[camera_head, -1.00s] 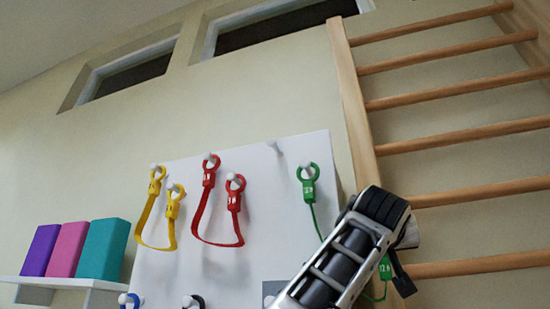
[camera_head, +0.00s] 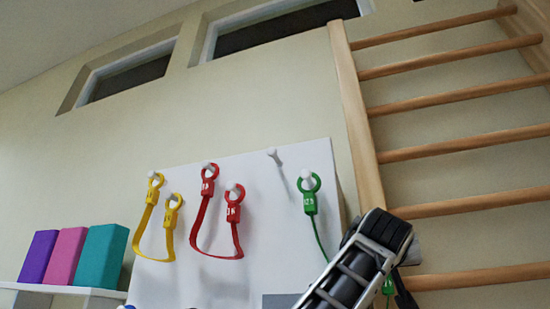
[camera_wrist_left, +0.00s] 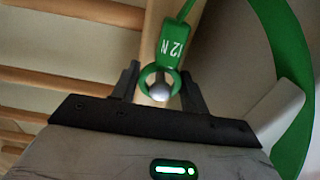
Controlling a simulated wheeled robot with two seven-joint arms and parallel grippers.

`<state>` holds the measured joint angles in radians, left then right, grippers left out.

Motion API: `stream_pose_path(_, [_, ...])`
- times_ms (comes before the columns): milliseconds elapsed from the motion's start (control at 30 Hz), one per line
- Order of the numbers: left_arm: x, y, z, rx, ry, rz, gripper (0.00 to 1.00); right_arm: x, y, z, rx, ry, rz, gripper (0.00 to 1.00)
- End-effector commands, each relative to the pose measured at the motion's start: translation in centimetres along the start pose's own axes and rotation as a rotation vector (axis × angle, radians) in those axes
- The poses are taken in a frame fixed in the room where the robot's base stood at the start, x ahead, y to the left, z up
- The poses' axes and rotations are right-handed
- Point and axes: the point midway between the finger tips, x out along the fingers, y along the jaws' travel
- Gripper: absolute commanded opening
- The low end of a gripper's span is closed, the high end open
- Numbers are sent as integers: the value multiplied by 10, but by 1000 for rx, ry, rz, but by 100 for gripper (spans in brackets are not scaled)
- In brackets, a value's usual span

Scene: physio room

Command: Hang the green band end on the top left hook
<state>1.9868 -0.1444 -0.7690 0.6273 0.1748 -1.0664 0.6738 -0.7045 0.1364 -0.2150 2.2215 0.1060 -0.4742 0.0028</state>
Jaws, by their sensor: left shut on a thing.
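My left gripper (camera_wrist_left: 160,95) is shut on the ring of a green band end (camera_wrist_left: 171,50) marked 12 N, in the left wrist view. The strap runs up from its tag. In the head view this end (camera_head: 388,286) shows low on the right, partly hidden by my left arm. The other green end (camera_head: 309,200) hangs on a hook at the board's upper right. An empty white hook (camera_head: 272,153) stands up and left of it. A pale round thing shows through the held ring; I cannot tell what it is.
The white board (camera_head: 262,215) also carries a red band (camera_head: 207,188) and a yellow band (camera_head: 151,192), each on two hooks. Wooden wall bars (camera_head: 365,130) stand right of the board. Purple, pink and teal blocks (camera_head: 103,255) stand on a shelf at left.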

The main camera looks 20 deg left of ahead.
Motion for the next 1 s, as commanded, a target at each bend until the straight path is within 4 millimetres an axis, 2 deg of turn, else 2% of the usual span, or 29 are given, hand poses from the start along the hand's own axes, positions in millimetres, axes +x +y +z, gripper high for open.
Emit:
stream_pose_path(867, [2, 0, 8, 0, 0, 0, 0, 2, 1, 3, 0, 0, 0, 36])
stream_pose_path(900, [2, 0, 8, 0, 0, 0, 47, 2, 1, 3, 0, 0, 0, 36])
stream_pose_path(1000, [2, 0, 8, 0, 0, 0, 70, 2, 1, 3, 0, 0, 0, 36])
